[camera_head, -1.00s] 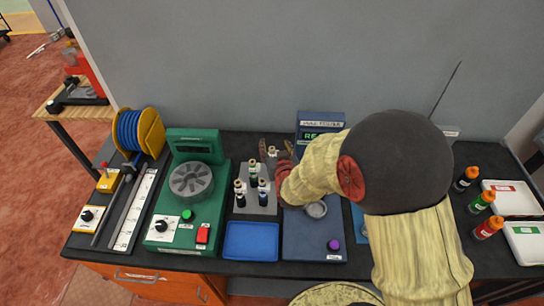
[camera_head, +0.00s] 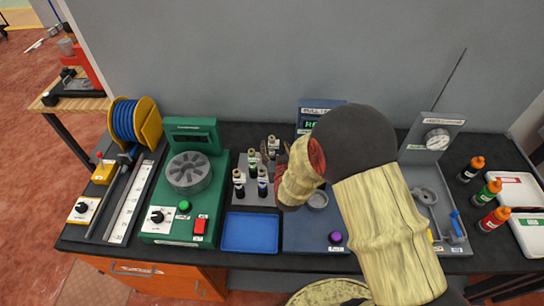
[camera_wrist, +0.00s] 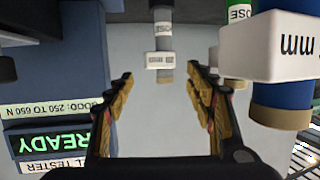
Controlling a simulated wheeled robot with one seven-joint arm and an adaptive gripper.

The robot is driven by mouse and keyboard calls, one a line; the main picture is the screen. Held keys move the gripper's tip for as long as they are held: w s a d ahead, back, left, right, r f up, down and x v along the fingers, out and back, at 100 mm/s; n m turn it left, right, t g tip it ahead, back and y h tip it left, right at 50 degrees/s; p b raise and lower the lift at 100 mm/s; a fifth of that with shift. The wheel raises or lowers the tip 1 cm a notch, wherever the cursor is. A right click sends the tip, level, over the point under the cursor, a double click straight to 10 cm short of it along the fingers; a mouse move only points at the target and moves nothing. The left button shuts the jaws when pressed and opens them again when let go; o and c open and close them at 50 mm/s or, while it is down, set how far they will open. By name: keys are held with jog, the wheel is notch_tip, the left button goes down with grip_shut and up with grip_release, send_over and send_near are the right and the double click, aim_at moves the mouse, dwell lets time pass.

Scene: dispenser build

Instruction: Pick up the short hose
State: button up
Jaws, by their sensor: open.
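Several small upright hose pieces with coloured bands and white labels stand on a grey plate (camera_head: 239,202). The rear piece (camera_head: 272,143) has a grey body. In the wrist view this grey piece (camera_wrist: 163,50) stands ahead, between the fingertips; its label is too small to read, so I cannot tell surely that it is the short hose. My gripper (camera_wrist: 163,85) is open and empty, its fingers on either side. A green-banded piece (camera_head: 253,160) and a blue-banded piece (camera_head: 262,185) stand close by.
The pull tester (camera_head: 310,120) reading READY stands right of the plate. A green machine (camera_head: 175,215) is on the left, a blue tray (camera_head: 250,232) in front. A grey gauge station (camera_head: 440,135) and several bottles (camera_head: 490,194) are at the right.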

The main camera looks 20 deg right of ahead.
aim_at(274, 142)
jog(key=b+x, duration=0.1)
jog(key=x, duration=0.4)
jog(key=shift+w, duration=0.1)
jog(key=shift+f, duration=0.1)
jog(key=shift+c, duration=0.4)
